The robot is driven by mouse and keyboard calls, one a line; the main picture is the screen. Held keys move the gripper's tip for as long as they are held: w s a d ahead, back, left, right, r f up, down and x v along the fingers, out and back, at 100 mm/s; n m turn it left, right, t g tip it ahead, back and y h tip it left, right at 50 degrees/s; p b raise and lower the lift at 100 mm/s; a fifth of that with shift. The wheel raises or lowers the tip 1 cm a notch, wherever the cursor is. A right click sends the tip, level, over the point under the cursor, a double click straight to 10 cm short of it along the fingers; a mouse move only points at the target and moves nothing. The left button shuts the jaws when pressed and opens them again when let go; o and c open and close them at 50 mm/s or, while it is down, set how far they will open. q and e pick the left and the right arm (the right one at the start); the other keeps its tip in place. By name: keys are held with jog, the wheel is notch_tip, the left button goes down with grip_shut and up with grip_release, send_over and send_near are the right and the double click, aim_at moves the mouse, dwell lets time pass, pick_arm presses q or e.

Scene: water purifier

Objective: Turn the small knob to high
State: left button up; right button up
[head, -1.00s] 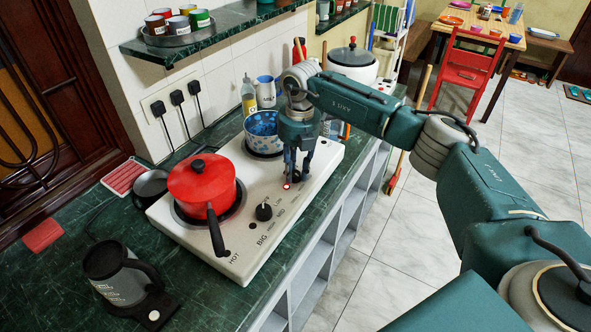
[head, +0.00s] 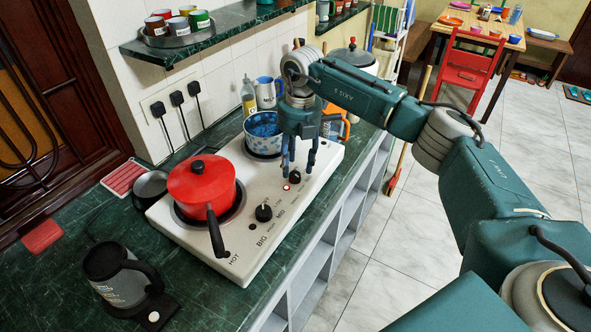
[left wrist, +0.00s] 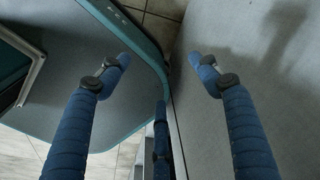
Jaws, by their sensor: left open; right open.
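The white two-burner hotplate (head: 190,233) lies on the dark green counter. Its small black knob (head: 295,177) is on the right part of the front panel, near a lit red lamp (head: 287,187). The knob's exact setting is too small to read. My right gripper (head: 298,168) is open, pointing down just above the small knob, with fingers apart and nothing held. The larger black knob (head: 263,212) stands left of it, near the "BIG" label. My left gripper (left wrist: 160,64) is open and empty in the left wrist view; it does not show in the head view.
A red pot (head: 201,187) with a black handle sits on the front burner, and a blue patterned pot (head: 263,138) on the rear one. A green shelf (head: 215,35) hangs above. Floor lies open to the right.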

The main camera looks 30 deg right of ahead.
aim_at(298, 175)
notch_tip(298, 175, up, 9)
jog(key=shift+s+d+f, duration=0.15)
jog(key=shift+f, duration=0.05)
jog(key=shift+s+f, duration=0.1)
dwell(0.5)
